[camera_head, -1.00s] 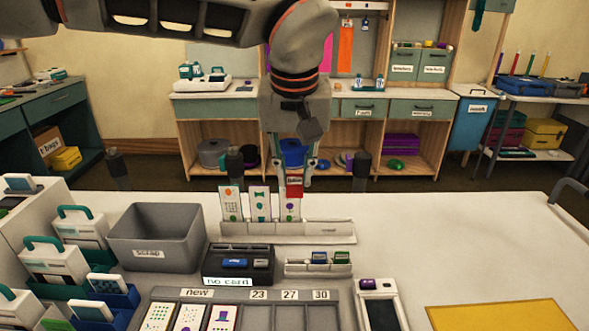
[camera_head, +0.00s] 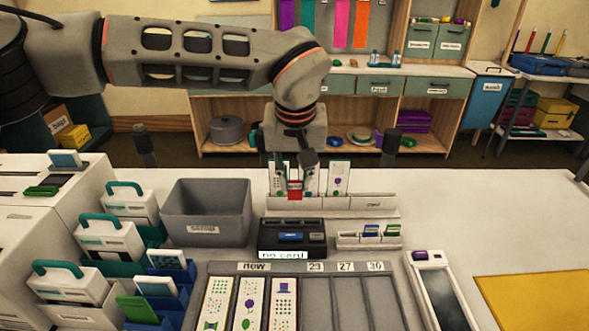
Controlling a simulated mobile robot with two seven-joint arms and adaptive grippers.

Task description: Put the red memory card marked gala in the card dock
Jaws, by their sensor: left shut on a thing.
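A small red memory card (camera_head: 295,190) is held between the fingertips of my left gripper (camera_head: 294,182). The gripper is shut on it, with its fingers pointing down. Any marking on the card is too small to read. The card dock (camera_head: 290,252) is a dark box on the white table, with a light display strip reading "no card" and a blue piece on its top front. In the picture the card shows above the dock, in front of the upright printed cards, and apart from the dock. My right gripper is not in view.
A white rack (camera_head: 370,203) with upright printed cards (camera_head: 340,178) stands behind the dock. A small holder (camera_head: 368,241) with blue and green cards is right of it. A grey scrap bin (camera_head: 205,212) stands left. A grey card tray (camera_head: 390,300) lies in front. The table's right is fairly clear.

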